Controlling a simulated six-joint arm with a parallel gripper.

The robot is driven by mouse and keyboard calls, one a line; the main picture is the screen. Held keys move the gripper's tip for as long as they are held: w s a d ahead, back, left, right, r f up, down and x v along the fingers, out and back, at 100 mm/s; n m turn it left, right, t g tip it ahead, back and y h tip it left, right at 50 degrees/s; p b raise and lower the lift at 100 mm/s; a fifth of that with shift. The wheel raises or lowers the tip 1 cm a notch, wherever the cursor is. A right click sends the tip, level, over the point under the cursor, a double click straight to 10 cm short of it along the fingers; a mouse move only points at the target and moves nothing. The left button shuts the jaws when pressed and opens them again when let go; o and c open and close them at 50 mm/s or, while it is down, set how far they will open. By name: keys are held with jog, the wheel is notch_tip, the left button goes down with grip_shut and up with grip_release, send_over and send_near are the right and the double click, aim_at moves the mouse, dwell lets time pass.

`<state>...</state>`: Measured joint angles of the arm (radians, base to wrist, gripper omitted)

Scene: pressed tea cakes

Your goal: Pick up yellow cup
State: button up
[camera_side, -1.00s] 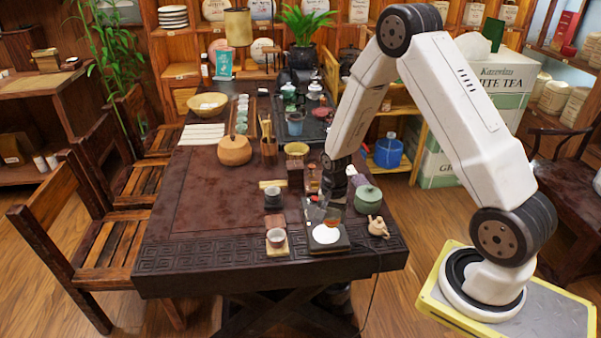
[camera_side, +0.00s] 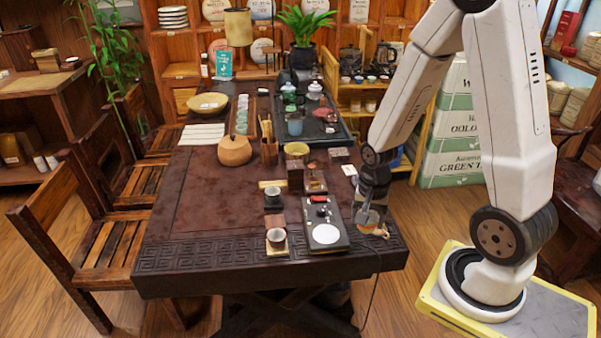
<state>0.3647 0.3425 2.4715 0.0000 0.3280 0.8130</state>
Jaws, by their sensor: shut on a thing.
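A yellow cup (camera_side: 297,149) stands upright near the middle of the dark table, by a dark wooden block. My gripper (camera_side: 370,218) is at the table's front right, well to the right of and nearer than the yellow cup. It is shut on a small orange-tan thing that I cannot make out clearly. A small tan clay teapot (camera_side: 380,230) is partly hidden just beside the fingertips.
A black device with a white disc (camera_side: 325,234) lies left of my gripper. A small cup (camera_side: 276,236) on a saucer and a dark cup (camera_side: 273,196) stand further left. A round brown pot (camera_side: 235,150) stands farther back. The table's left half is mostly clear.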

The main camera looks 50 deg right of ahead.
jog(key=shift+s+a+r, duration=0.1)
jog(key=shift+s+r, duration=0.05)
jog(key=shift+s, duration=0.2)
dwell(0.5)
jog(key=w+a+f, duration=0.1)
jog(key=w+a, duration=0.1)
jog(key=w, duration=1.3)
jog(key=shift+w+a+f, duration=0.15)
jog(key=shift+w, duration=0.2)
jog(key=shift+w+f, duration=0.1)
jog(key=w+f, duration=0.2)
jog(key=w, duration=0.2)
jog(key=w+d+f, duration=0.1)
jog(key=w+f, duration=0.2)
jog(key=w, duration=0.1)
jog(key=w+f, duration=0.3)
jog(key=w, duration=0.1)
jog(key=shift+d, duration=0.4)
jog(key=shift+w+f, duration=0.5)
jog(key=shift+f, duration=0.1)
